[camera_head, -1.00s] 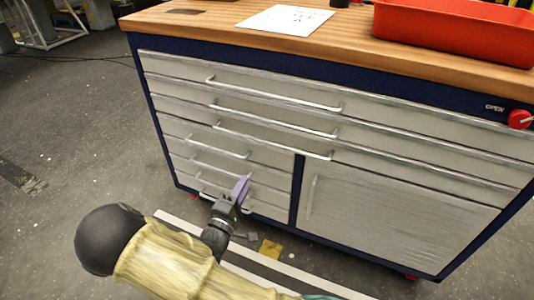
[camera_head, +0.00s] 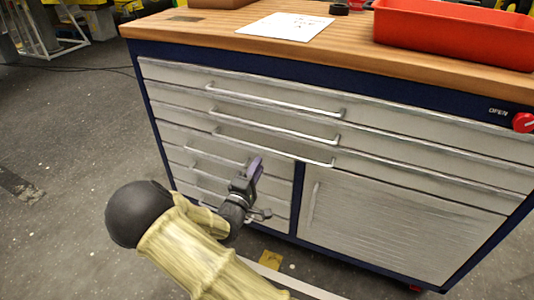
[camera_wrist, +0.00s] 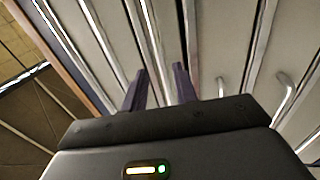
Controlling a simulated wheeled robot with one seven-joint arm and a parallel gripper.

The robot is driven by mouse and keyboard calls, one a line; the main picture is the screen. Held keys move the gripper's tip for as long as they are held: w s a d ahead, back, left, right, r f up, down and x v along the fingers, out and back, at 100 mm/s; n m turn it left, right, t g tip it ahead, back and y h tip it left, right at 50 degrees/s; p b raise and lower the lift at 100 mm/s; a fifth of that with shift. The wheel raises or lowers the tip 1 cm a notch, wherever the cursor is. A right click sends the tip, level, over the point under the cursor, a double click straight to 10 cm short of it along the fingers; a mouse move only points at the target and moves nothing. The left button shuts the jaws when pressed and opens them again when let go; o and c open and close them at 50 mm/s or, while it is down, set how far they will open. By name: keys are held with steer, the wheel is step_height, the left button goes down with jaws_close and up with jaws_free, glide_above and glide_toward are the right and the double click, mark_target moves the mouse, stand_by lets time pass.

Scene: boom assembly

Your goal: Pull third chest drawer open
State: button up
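The chest (camera_head: 297,199) has a navy frame and grey drawer fronts. Its third wide drawer (camera_head: 400,171) from the top looks shut, with a long silver bar handle (camera_head: 272,149). My gripper (camera_head: 256,168) is just below this handle in the head view, in front of the small lower-left drawers, and looks empty. In the wrist view its two dark purple fingers (camera_wrist: 160,86) stand apart with a gap between them, facing the drawer fronts. I cannot tell how far the fingertips are from the handle.
Smaller drawers with handles (camera_head: 213,156) fill the lower left, and a door (camera_head: 395,225) with an upright handle fills the lower right. On the wooden top (camera_head: 225,30) lie a white paper (camera_head: 287,26) and a red tray (camera_head: 455,32).

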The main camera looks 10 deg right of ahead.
mark_target(267, 149)
steer(key=b+x, duration=0.1)
steer(key=x, duration=0.7)
steer(key=shift+b, duration=0.4)
steer(key=shift+s, duration=0.1)
steer(key=shift+c, duration=0.4)
jaws_close()
